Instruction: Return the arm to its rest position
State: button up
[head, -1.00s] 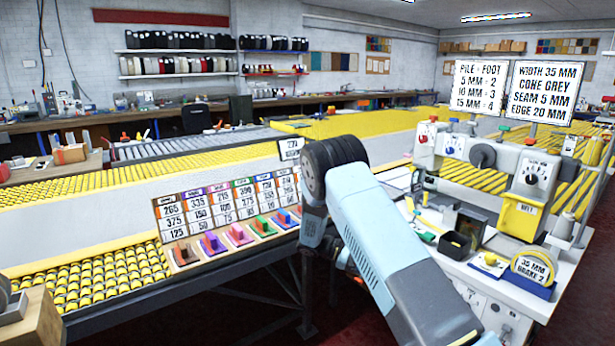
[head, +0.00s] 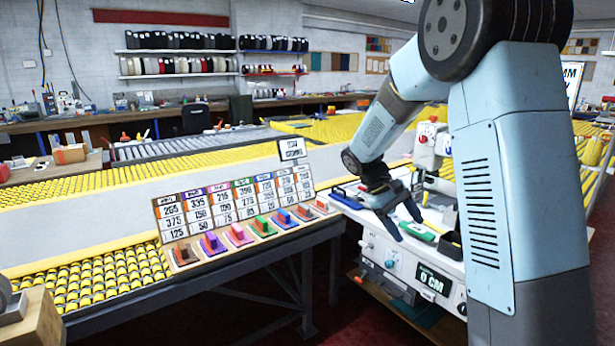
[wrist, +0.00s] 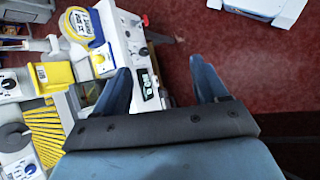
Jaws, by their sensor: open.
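My arm stands raised and bent at the right of the head view, its forearm slanting down to the left. My gripper (head: 409,229) is open and empty, pointing down over the front part of the white machine bench (head: 400,262). In the wrist view my gripper (wrist: 159,66) shows two dark blue fingers spread apart with nothing between them. Below and between them lie the bench's edge and the dark red floor (wrist: 235,65).
A sloped rack of number cards and coloured blocks (head: 240,218) stands left of the bench. A yellow roller conveyor (head: 110,275) runs on the left. In the wrist view a round white-and-yellow tape gauge (wrist: 82,25) and a yellow box (wrist: 52,76) sit on the bench.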

jog(key=s+r+m+t+y, duration=0.2)
jog(key=s+r, duration=0.4)
jog(key=s, duration=0.7)
jog(key=s+a+r+m+t+y, duration=0.1)
jog(key=s+r+m+t+y, duration=0.2)
jog(key=s, duration=1)
notch_tip(320, 180, up, 4)
jog(key=t+y, duration=0.1)
jog(key=t, duration=0.2)
jog(key=shift+s+a+f+t+y, duration=0.2)
jog(key=shift+s+t+y, duration=0.1)
jog(key=shift+y, duration=0.1)
